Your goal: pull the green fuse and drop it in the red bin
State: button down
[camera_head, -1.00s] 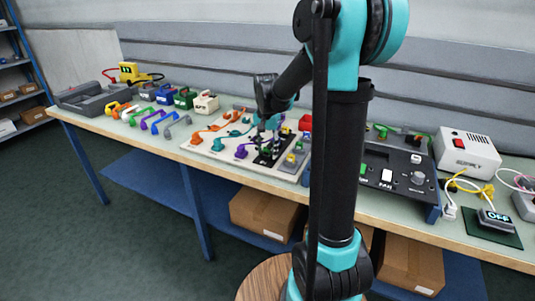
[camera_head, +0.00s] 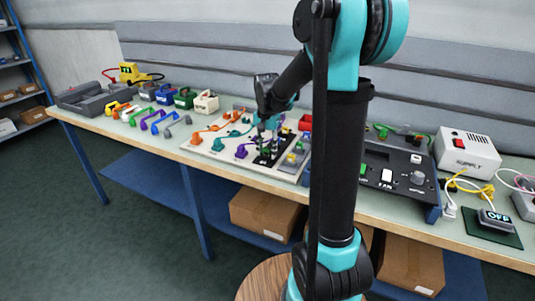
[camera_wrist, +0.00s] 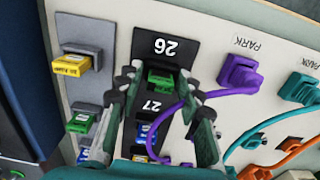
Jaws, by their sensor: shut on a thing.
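A green fuse (camera_wrist: 162,82) sits under the label 26 on a black strip of the panel in the wrist view. My gripper (camera_wrist: 160,76) has a finger on each side of it and is shut on it. The fuse still appears to be at its slot; whether it is seated or raised is unclear. In the head view my gripper (camera_head: 267,138) is low over the panel (camera_head: 207,158), and the fuse there is too small to make out. A red box, likely the red bin (camera_head: 305,123), stands behind the panel, partly hidden by my arm.
Another green fuse (camera_wrist: 80,122) and a yellow fuse (camera_wrist: 72,63) sit on grey holders left of my gripper. A blue fuse (camera_wrist: 147,131) is at label 27. A purple cable (camera_wrist: 190,98) runs close by the right finger. A dark control box (camera_head: 397,178) stands right of my arm.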

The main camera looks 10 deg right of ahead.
jog(key=c, duration=0.7)
grip_release()
notch_tip(320, 180, up, 12)
jog(key=shift+s, duration=0.1)
